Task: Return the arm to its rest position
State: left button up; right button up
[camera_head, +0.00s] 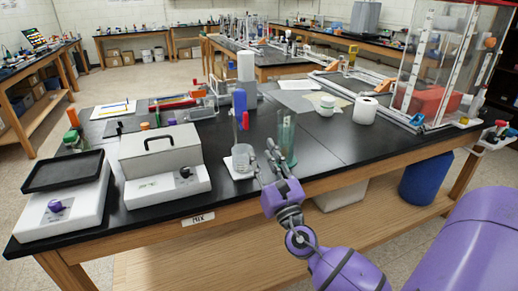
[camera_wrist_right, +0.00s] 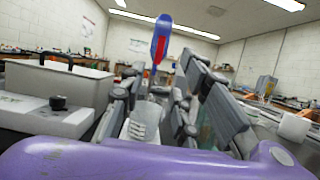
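My right gripper (camera_head: 262,163) is at the front edge of the black bench in the head view. Its fingers are spread apart with nothing held between them. In the right wrist view the open fingers (camera_wrist_right: 158,85) frame a clear beaker (camera_wrist_right: 145,120) beyond them. My left gripper is not in view.
A greenish clear cylinder (camera_head: 286,137) stands close right of the gripper. A grey lidded box unit (camera_head: 160,150) and a white device with a black tray top (camera_head: 62,175) are at left. A white roll (camera_head: 365,109) stands at right. The bench between the cylinder and roll is mostly clear.

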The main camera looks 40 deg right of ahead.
dwell(0.6)
jog(key=s+a+f+m+g+y+p, duration=0.1)
jog(key=s+a+f+m+g, duration=0.15)
jog(key=f+m, duration=0.45)
jog(key=s+a+f+m+g, duration=0.1)
jog(key=s+f+m+g, duration=0.15)
jog(key=f+m, duration=0.45)
jog(key=s+a+f+m+g+y+p, duration=0.1)
jog(key=s+a+f+m+g, duration=0.1)
jog(key=s+f+m, duration=0.4)
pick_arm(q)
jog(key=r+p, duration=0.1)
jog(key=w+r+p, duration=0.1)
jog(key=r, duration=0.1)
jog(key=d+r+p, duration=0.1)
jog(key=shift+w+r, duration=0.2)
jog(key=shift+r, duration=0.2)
pick_arm(e)
jog(key=s+a+f+m+g+y, duration=0.1)
jog(key=s+a+f+m, duration=0.3)
jog(key=s, duration=0.4)
jog(key=s+a+f+m+g+y, duration=0.1)
jog(key=s+a+f+m+g, duration=0.2)
jog(key=s+f, duration=0.4)
jog(key=s+a+f+m+g+y, duration=0.1)
jog(key=s+a+f+m, duration=0.4)
jog(key=s, duration=0.5)
jog(key=shift+s+a+f+m+g, duration=0.2)
jog(key=shift+a+m+g, duration=0.2)
jog(key=shift+m+g, duration=0.2)
